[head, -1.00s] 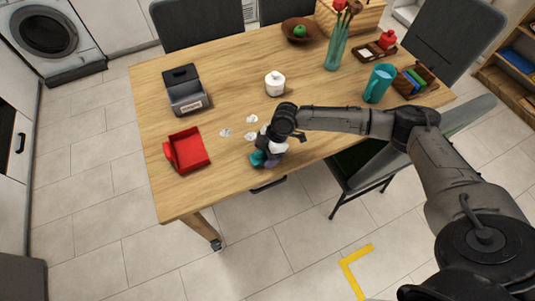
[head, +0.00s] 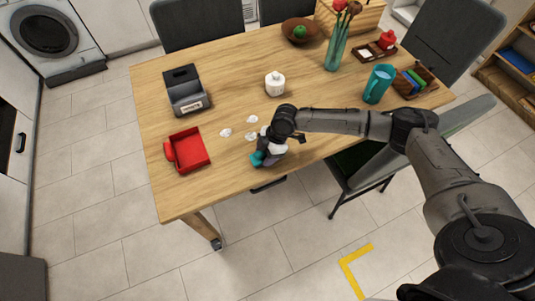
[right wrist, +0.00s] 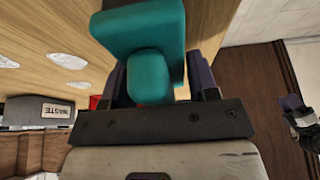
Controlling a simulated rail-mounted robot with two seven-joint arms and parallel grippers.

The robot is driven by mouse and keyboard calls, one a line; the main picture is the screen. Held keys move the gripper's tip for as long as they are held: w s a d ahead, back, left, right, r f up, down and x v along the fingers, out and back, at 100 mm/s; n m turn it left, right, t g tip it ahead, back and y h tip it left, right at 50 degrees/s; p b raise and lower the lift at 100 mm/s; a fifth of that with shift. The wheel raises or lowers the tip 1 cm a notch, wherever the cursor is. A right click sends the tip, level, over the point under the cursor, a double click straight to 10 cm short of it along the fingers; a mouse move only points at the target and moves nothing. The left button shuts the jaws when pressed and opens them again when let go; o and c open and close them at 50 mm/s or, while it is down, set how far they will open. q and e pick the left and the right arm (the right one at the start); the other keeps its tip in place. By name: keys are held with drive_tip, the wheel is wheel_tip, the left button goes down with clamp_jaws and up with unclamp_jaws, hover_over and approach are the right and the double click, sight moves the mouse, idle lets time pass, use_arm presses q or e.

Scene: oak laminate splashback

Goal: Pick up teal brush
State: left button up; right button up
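The teal brush (head: 257,158) is at the front edge of the table in the head view, partly hidden by my right gripper (head: 266,156). In the right wrist view the teal brush (right wrist: 150,72) fills the gap between the two dark fingers of my right gripper (right wrist: 157,85), with its block end beyond the fingertips. I cannot tell whether the brush still touches the table.
A red dustpan (head: 188,150) lies left of the gripper. Several white scraps (head: 252,119) lie nearby. A grey bin labelled WASTE (head: 187,92), a white jar (head: 275,84), a teal jug (head: 379,84) and a vase (head: 336,50) stand farther back.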

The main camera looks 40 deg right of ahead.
drive_tip(key=c, duration=0.5)
drive_tip(key=shift+c, duration=0.2)
drive_tip(key=shift+r, duration=0.5)
wheel_tip(320, 180, up, 4)
drive_tip(key=shift+d+r+p, duration=0.1)
drive_tip(key=shift+r+p, duration=0.05)
drive_tip(key=shift+p, duration=0.35)
drive_tip(key=s+d+r+p, duration=0.2)
drive_tip(key=s+d+r, duration=0.3)
drive_tip(key=s, duration=0.5)
drive_tip(key=shift+d+r, duration=0.4)
drive_tip(key=shift+r, duration=0.25)
